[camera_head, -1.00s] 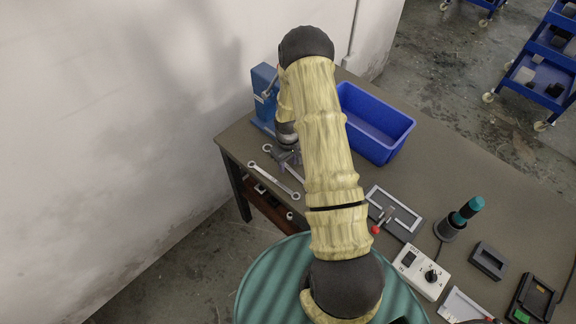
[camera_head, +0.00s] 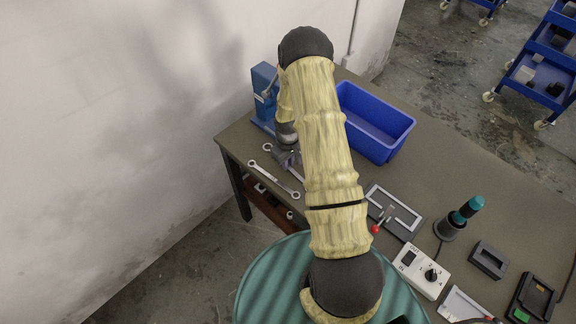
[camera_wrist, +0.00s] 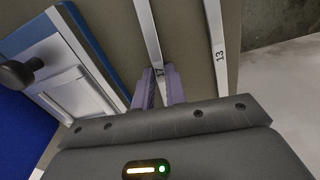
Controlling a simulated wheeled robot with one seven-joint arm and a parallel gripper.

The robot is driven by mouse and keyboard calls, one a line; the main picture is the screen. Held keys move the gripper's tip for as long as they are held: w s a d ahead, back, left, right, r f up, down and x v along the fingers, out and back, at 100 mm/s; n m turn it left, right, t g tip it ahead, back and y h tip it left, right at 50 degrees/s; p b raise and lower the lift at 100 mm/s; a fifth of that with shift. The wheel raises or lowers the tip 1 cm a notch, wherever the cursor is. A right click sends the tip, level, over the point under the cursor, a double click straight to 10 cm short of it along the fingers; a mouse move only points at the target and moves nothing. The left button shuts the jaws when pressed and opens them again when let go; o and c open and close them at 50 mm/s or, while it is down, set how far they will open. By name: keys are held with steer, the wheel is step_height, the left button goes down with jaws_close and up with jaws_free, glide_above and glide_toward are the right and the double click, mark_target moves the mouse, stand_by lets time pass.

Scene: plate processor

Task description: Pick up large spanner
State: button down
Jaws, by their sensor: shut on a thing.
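The large spanner (camera_wrist: 147,35) is a flat silver bar marked 17 in the wrist view. My gripper (camera_wrist: 158,85) is shut on its shaft, with the two purple-grey fingers on either side. In the head view the large spanner (camera_head: 298,173) lies partly under my gripper (camera_head: 287,158) and arm, near the left end of the workbench. I cannot tell whether it is clear of the bench top. A smaller spanner (camera_wrist: 216,40), marked 13, lies beside it to the right in the wrist view. It also shows in the head view (camera_head: 272,179), near the bench edge.
A blue vise-like device (camera_head: 264,92) stands behind my gripper. A blue bin (camera_head: 378,122) is to the right on the workbench (camera_head: 480,170). A grey clamp fixture (camera_head: 392,212), a white control box (camera_head: 421,272) and a teal-handled tool (camera_head: 467,210) stand farther right.

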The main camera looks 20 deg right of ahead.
steer(key=shift+r, duration=0.1)
step_height(320, 180, up, 10)
steer(key=b, duration=0.1)
steer(key=shift+b, duration=0.35)
stand_by(0.6)
steer(key=w+a+r+n+b, duration=0.1)
steer(key=w+a+r+n, duration=0.6)
steer(key=a+n, duration=0.3)
steer(key=r+n, duration=0.1)
steer(key=n, duration=0.3)
steer(key=shift+a+r+n+b, duration=0.3)
steer(key=shift+r, duration=0.05)
steer(key=shift+w, duration=0.1)
